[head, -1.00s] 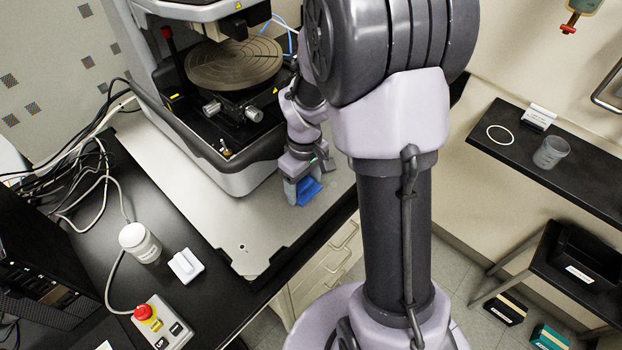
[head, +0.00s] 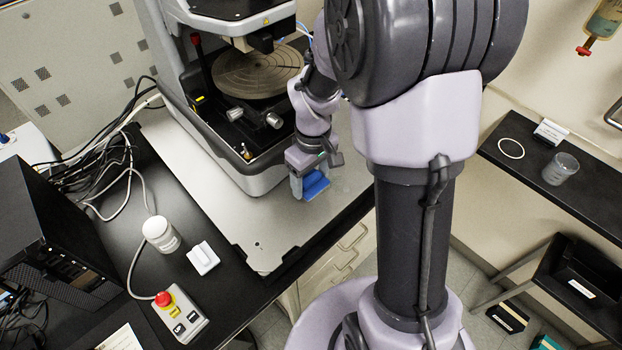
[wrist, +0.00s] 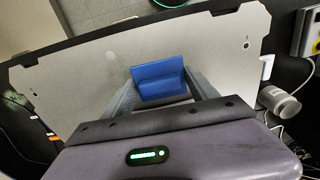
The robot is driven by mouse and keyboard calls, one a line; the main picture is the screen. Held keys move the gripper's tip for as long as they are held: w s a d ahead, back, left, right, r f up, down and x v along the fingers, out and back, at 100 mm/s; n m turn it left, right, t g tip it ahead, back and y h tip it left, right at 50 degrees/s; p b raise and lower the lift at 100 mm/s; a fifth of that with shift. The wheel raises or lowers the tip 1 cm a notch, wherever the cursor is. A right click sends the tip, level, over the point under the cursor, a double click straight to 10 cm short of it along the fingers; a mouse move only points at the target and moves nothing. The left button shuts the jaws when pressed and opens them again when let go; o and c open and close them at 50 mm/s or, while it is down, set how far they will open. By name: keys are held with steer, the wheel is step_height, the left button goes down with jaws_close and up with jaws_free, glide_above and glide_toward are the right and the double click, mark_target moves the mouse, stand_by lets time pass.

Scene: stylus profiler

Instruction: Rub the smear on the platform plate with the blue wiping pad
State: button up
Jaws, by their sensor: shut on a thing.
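The blue wiping pad (head: 316,184) is held between the fingers of my gripper (head: 311,187), over the right part of the light grey platform plate (head: 225,215). In the wrist view the blue pad (wrist: 158,78) sits between both fingers, with the plate (wrist: 90,75) behind it. I cannot tell whether the pad touches the plate. A faint pale round spot, possibly the smear (wrist: 111,55), shows on the plate left of the pad in the wrist view. I cannot make it out clearly in the head view.
The profiler with its round stage (head: 258,72) stands on the plate just behind my gripper. A white-lidded jar (head: 160,234), a white block (head: 203,258) and a control box with a red button (head: 179,311) stand left of the plate. Cables lie at the far left.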

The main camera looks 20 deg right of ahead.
mark_target(311, 178)
steer(key=shift+f, duration=0.1)
step_height(311, 178, up, 3)
steer(key=shift+r+p, duration=0.15)
steer(key=shift+p, duration=1.1)
steer(key=shift+f, duration=0.2)
